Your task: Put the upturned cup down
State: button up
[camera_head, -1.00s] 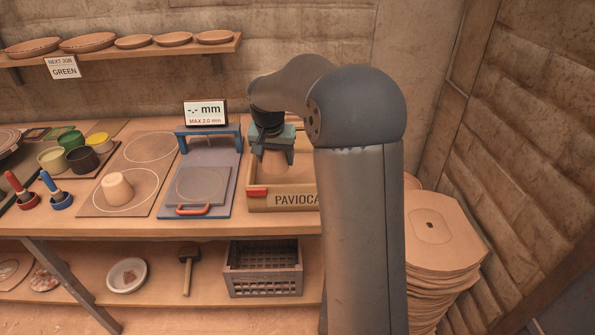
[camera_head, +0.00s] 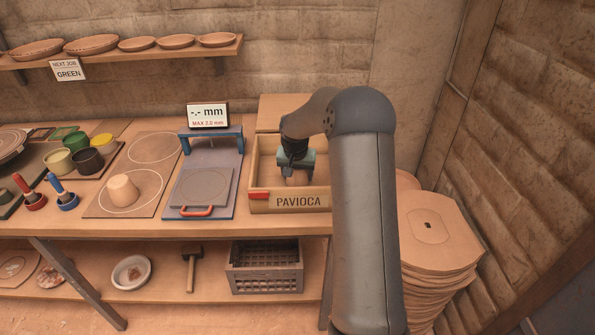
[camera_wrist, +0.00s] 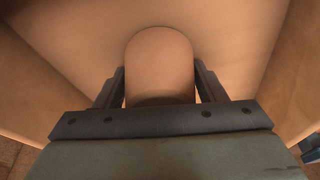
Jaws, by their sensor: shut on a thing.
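My gripper (camera_head: 296,174) is inside the wooden box labelled PAVIOCA (camera_head: 262,204), low behind its front wall. It is shut on a pale clay cup (camera_wrist: 160,62), which stands out between the two fingers in the wrist view. Only a small part of this cup shows in the head view; the front wall and gripper hide the rest. I cannot tell whether it touches the box floor. Another upturned clay cup (camera_head: 122,188) stands in the front white circle on a board (camera_head: 150,178) at the left.
A blue gauge stand (camera_head: 211,140) with a plate on its base is left of the box. Paint pots (camera_head: 88,160) and two stamps (camera_head: 62,195) lie farther left. A stack of clay sheets (camera_head: 432,235) is at right.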

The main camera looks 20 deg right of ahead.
aim_at(296, 176)
jog(key=shift+f, duration=0.15)
jog(key=o, duration=1.1)
jog(key=shift+c, duration=0.2)
jog(key=b+v, duration=0.1)
jog(key=v, duration=1)
jog(key=shift+s+a+r, duration=0.1)
jog(key=shift+r, duration=0.1)
jog(key=s+a+r+n, duration=0.2)
jog(key=s+a, duration=0.4)
jog(key=s, duration=0.2)
jog(key=s+a+r+n, duration=0.2)
jog(key=s+a, duration=0.3)
jog(key=s, duration=0.3)
jog(key=s+a+f+n+g, duration=0.1)
jog(key=s+a+f, duration=0.1)
jog(key=s, duration=0.8)
jog(key=s+a+f+n+g+y, duration=0.1)
jog(key=s+a, duration=0.3)
jog(key=s, duration=0.6)
jog(key=shift+a+f+n+y, duration=0.3)
jog(key=shift+f+n, duration=0.3)
jog(key=shift+f, duration=0.25)
